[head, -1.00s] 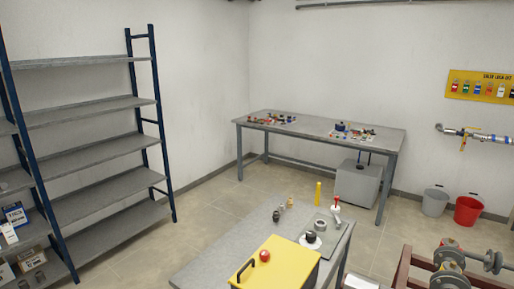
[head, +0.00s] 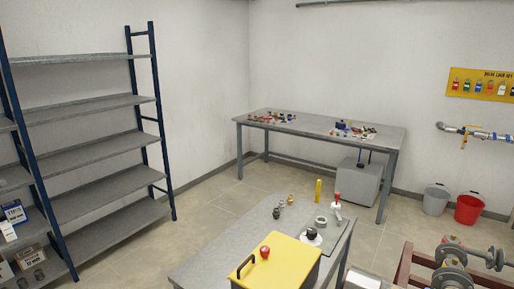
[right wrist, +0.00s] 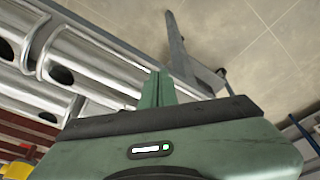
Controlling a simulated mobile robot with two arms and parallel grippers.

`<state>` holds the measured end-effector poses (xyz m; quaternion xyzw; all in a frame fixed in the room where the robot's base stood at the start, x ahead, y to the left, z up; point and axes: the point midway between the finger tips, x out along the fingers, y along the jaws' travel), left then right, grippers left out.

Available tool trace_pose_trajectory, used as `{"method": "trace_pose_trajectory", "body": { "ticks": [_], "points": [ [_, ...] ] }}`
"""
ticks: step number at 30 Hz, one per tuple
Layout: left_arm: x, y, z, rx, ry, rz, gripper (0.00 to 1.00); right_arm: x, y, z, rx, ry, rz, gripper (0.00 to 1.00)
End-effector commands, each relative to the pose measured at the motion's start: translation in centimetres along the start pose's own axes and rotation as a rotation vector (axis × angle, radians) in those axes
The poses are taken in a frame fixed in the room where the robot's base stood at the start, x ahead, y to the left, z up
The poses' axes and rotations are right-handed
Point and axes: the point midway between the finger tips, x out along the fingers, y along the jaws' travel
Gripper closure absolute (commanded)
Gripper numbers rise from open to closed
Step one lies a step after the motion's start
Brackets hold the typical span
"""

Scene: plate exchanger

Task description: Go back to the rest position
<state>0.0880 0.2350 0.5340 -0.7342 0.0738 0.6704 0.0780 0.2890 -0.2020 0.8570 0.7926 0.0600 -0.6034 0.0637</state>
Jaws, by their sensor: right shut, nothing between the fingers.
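My right gripper (right wrist: 157,90) shows in the right wrist view as a green body with its narrow green fingers together and nothing between them. Large silver metal cylinders (right wrist: 95,60) lie to its left in that picture, with dark openings at their ends. I cannot tell whether the fingers touch them. A grey metal bar (right wrist: 180,50) stands just beyond the fingertips over the tiled floor. Neither of my grippers shows in the head view. My left gripper is not in view.
The near table (head: 210,262) holds a yellow box (head: 275,265) with a red knob and several small parts. A workbench (head: 310,125) stands at the back, blue-framed shelves (head: 95,110) at left, buckets (head: 468,209) and red-framed pipework (head: 450,262) at right. Tiled floor (head: 205,210) lies open between shelves and bench.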

Motion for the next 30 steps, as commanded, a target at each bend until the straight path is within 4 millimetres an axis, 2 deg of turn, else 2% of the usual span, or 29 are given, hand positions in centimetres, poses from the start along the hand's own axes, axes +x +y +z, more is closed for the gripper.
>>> {"method": "trace_pose_trajectory", "body": {
  "ticks": [1,5,9,11,15,18,21,24,27,30],
  "points": [
    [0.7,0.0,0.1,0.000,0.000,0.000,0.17,2.4,-0.1,0.8,-0.001,-0.013,-0.002,1.00],
    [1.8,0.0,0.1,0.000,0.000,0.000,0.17,8.5,-0.4,3.0,-0.005,-0.036,-0.005,1.00],
    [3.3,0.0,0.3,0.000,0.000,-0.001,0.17,16.1,-0.8,6.9,-0.010,-0.064,-0.009,1.00],
    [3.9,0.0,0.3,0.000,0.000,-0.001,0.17,18.9,-0.9,8.8,-0.012,-0.078,-0.011,1.00],
    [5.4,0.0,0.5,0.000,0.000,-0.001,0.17,25.2,-1.2,14.4,-0.020,-0.109,-0.014,1.00],
    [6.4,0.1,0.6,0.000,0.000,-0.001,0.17,28.9,-1.4,19.0,-0.025,-0.130,-0.017,1.00],
    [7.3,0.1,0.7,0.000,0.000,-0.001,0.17,31.5,-1.5,23.3,-0.030,-0.150,-0.018,1.00],
    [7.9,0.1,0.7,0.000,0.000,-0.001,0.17,32.9,-1.5,26.8,-0.034,-0.165,-0.019,1.00],
    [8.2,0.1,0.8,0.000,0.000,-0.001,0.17,33.6,-1.4,29.0,-0.037,-0.171,-0.020,1.00],
    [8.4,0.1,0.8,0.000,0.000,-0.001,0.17,33.8,-1.4,30.1,-0.038,-0.176,-0.020,1.00]
  ]
}}
